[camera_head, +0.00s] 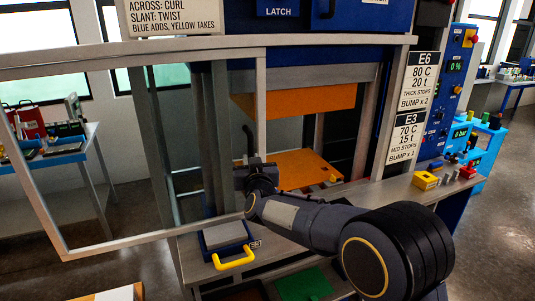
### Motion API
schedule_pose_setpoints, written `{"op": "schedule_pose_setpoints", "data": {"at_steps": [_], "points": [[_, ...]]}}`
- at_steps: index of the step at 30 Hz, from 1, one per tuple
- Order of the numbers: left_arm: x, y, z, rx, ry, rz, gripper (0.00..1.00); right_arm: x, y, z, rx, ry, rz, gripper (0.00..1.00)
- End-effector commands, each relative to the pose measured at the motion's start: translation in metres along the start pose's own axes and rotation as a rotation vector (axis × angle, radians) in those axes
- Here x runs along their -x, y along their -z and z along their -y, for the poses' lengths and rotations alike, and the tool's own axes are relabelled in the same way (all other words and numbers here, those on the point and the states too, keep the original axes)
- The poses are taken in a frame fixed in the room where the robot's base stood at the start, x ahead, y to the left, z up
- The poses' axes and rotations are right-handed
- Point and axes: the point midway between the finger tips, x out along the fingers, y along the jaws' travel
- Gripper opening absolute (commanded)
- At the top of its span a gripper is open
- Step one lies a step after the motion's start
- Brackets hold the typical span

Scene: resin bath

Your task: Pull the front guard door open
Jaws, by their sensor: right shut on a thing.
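The front guard door (150,236) is a clear pane in a pale metal frame. It fills the left of the head view and stands out at an angle from the press opening, so the right part of the opening is uncovered. My right gripper (249,162) is at the door's right edge, shut on what appears to be the dark door handle. The fingers are small and partly hidden by my wrist, so the exact grip is unclear. My right arm reaches in from the lower right. My left gripper is not in view.
Inside the press are an orange plate (297,168) and an orange upper panel (300,101). A grey-topped block with a yellow handle (234,260) sits on the front ledge below the door.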

Motion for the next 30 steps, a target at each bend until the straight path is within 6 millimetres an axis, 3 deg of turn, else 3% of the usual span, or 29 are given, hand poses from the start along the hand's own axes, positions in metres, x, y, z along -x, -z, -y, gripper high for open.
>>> {"op": "schedule_pose_setpoints", "data": {"at_steps": [6,18,19,23,30], "points": [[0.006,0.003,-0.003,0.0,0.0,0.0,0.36,0.004,-0.001,0.018,0.0,0.002,0.002,0.0],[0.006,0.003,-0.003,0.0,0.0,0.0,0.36,0.004,-0.001,0.021,0.0,0.001,0.001,0.0],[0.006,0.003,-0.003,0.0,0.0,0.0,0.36,0.004,-0.001,0.021,0.0,0.001,0.001,0.17],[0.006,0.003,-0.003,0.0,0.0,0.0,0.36,0.004,-0.001,0.021,-0.001,0.001,0.0,0.34],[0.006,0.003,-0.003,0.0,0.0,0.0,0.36,0.004,0.0,0.02,-0.001,0.0,-0.001,0.35]]}}
